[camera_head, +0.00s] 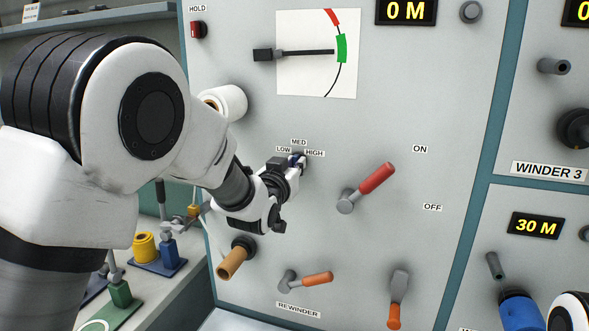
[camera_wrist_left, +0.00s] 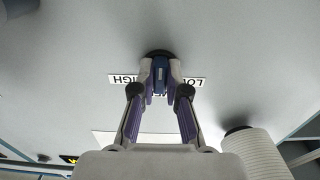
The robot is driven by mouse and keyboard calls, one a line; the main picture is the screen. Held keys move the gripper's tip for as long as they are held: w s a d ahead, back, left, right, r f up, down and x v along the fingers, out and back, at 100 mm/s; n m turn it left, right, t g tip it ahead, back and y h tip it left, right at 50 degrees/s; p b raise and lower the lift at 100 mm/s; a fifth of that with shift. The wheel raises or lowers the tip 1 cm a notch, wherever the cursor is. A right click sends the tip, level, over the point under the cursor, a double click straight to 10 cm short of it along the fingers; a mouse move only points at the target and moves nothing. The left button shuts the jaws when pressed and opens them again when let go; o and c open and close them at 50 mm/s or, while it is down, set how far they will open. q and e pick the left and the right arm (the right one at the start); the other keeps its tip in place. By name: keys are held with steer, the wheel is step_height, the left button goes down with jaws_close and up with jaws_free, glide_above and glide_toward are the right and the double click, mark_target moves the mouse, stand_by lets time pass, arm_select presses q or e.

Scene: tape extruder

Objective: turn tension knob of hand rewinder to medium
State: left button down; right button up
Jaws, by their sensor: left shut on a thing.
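The tension knob (camera_wrist_left: 160,78) is dark blue on a round black base on the grey panel. In the left wrist view it lies between the fingers of my left gripper (camera_wrist_left: 161,82), which is shut on it from both sides. The knob's long side lines up with the MED label and partly covers it. The labels look upside down there, with HIGH on the left and LOW on the right. In the head view my left gripper (camera_head: 297,162) covers most of the knob, just below the LOW, MED and HIGH labels (camera_head: 299,143). My right gripper is not seen.
A red-handled ON/OFF lever (camera_head: 372,184) stands right of the gripper. Below are a wooden-handled crank (camera_head: 234,259) and an orange-handled REWINDER lever (camera_head: 315,279). A white roll (camera_head: 226,101) sticks out behind my left arm. A dial (camera_head: 318,54) is above.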

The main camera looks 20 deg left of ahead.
arm_select(q)
steer(key=shift+f, duration=0.35)
steer(key=c, duration=1.2)
jaws_free()
steer(key=shift+r, duration=0.1)
steer(key=shift+s+r, duration=0.1)
steer(key=s, duration=1.1)
steer(key=shift+s+a, duration=0.2)
steer(key=shift+s, duration=0.2)
